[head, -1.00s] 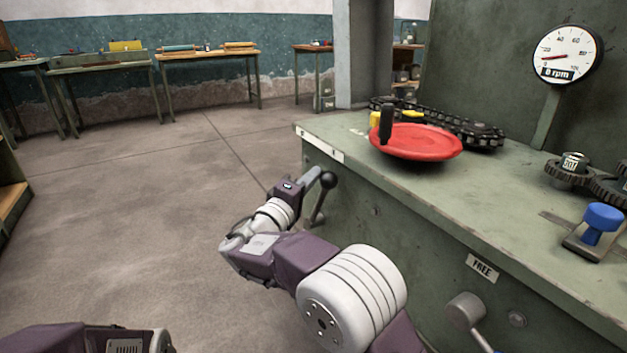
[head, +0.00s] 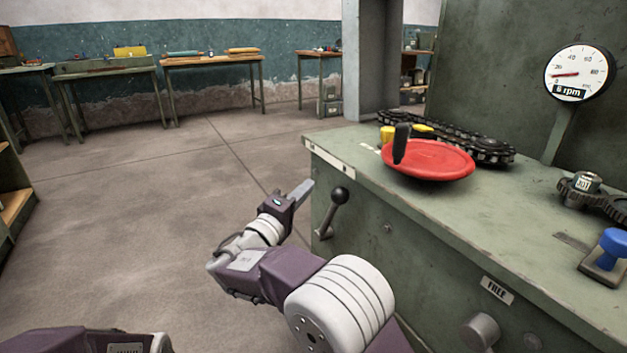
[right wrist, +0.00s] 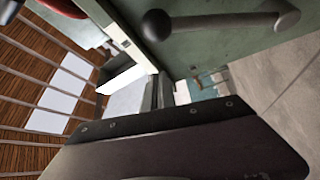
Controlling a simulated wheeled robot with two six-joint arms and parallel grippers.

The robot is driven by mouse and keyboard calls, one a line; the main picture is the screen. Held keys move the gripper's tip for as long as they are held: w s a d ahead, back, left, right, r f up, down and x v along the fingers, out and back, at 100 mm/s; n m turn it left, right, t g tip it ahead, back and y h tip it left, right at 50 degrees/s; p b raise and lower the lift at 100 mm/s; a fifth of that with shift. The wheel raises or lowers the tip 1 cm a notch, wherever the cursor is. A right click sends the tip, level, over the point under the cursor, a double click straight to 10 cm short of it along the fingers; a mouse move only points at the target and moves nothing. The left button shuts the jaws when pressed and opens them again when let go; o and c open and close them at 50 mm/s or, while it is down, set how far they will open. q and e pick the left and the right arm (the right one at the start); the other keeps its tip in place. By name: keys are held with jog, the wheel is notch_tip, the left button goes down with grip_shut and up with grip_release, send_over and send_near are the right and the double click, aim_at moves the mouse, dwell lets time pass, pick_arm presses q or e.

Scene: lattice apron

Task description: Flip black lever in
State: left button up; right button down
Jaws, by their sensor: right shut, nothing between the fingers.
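The black lever (head: 332,212), a dark rod with a black ball knob, is on the left face of the green bench. Its knob points up and slightly right in the head view. In the right wrist view the lever (right wrist: 220,22) crosses the top, with the ball at its left end. My right gripper (head: 303,190) is shut and empty, just left of the knob, with a visible gap between them. Its fingers also show in the right wrist view (right wrist: 158,92), below the lever. My left gripper is out of view.
On the green bench (head: 450,215) are a red handwheel (head: 430,160) with a black handle, a chain (head: 470,143), gears and a blue knob (head: 613,243). A gauge (head: 579,73) reads about 6 rpm. A FREE label (head: 497,290) is on the front. Open floor lies left.

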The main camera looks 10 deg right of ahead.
jog(key=p+v, duration=0.1)
jog(key=v, duration=0.5)
jog(key=shift+a+f+p, duration=0.2)
jog(key=shift+f+p, duration=0.1)
jog(key=shift+f, duration=0.05)
jog(key=shift+w, duration=0.1)
